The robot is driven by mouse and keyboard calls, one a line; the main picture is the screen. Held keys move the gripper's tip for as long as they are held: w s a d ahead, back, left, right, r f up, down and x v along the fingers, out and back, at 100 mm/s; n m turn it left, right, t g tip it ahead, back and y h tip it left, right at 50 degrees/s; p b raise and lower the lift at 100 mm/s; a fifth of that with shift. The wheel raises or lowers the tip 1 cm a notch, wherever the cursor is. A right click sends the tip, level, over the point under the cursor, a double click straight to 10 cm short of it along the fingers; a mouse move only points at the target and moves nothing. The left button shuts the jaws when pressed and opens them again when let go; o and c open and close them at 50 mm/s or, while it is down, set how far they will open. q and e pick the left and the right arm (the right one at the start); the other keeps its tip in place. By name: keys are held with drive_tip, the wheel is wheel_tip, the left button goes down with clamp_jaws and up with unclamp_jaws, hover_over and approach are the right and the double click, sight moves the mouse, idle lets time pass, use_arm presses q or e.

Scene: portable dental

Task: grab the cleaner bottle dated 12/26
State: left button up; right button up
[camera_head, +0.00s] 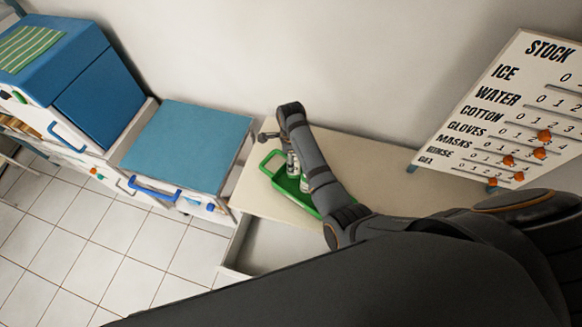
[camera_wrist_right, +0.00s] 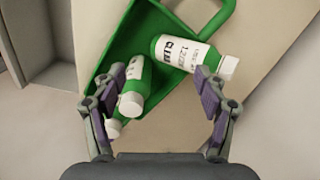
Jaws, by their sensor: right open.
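A green tray (camera_head: 276,179) with a loop handle sits on the beige counter. In the right wrist view, one bottle (camera_wrist_right: 178,53) shows a printed label and a white cap at the upper right. A second labelled bottle (camera_wrist_right: 136,82) is left of it, and a third white cap (camera_wrist_right: 113,128) shows below that one. The label print is too blurred for me to read the dates surely. My right gripper (camera_wrist_right: 160,84) is open around empty space, its left finger beside the second bottle. My left gripper is not in view.
A stock board (camera_head: 508,110) stands at the right back of the counter. An open drawer (camera_head: 262,245) juts out below the counter front. A blue-topped cabinet (camera_head: 188,145) and a blue cooler box (camera_head: 60,70) stand to the left. The counter right of the tray looks clear.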

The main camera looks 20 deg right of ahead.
wheel_tip(320, 180, down, 3)
drive_tip(key=shift+s+f, duration=0.1)
drive_tip(key=shift+f, duration=0.4)
drive_tip(key=shift+f+b, duration=0.45)
drive_tip(key=shift+b, duration=0.25)
wheel_tip(320, 180, down, 5)
drive_tip(key=b, duration=0.6)
drive_tip(key=shift+r, duration=0.35)
drive_tip(key=shift+o, duration=0.8)
drive_tip(key=c, duration=0.5)
drive_tip(key=shift+s+r, duration=0.1)
drive_tip(key=shift+s, duration=0.05)
drive_tip(key=c, duration=0.7)
drive_tip(key=shift+w, duration=0.2)
clamp_jaws()
drive_tip(key=shift+s, duration=0.1)
